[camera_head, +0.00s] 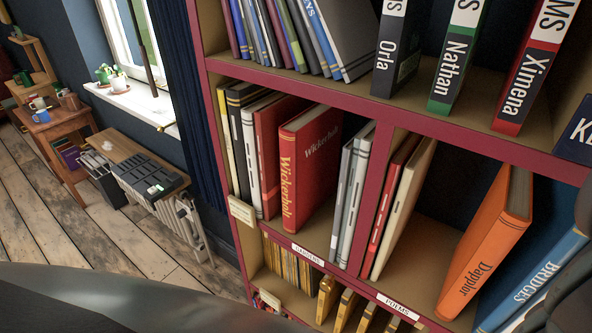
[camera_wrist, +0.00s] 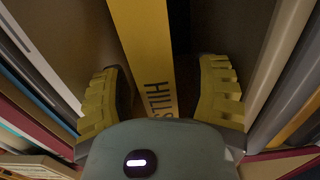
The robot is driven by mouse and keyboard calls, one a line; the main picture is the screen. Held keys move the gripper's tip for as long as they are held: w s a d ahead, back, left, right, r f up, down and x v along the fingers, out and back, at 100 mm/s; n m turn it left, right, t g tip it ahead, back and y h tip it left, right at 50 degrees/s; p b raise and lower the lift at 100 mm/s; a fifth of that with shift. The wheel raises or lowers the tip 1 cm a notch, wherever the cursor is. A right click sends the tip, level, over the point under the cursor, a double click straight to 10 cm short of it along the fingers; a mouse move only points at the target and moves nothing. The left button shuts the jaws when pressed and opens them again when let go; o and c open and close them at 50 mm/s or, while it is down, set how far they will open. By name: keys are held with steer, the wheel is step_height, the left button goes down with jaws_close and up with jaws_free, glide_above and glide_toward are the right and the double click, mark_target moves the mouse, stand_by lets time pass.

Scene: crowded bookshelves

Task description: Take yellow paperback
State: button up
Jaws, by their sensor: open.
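A yellow book (camera_wrist: 144,38) with dark lettering that reads "HILLS" stands in the middle of the wrist view. Its lower end is hidden behind my gripper's body. My gripper (camera_wrist: 163,88) is open, with one yellow ridged finger on each side of the book and a visible gap on both sides. In the head view my gripper's fingers do not show. A thin yellow book (camera_head: 227,137) stands at the left end of the middle shelf there; I cannot tell whether it is the same book.
A red divider (camera_head: 379,185) splits the compartments. Books crowd both sides in the wrist view.

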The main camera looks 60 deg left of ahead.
steer(key=x, duration=0.2)
steer(key=shift+w+a+p, duration=0.15)
steer(key=shift+w+p, duration=0.1)
steer(key=shift+p, duration=0.1)
steer(key=shift+s, duration=0.1)
jaws_close()
stand_by(0.5)
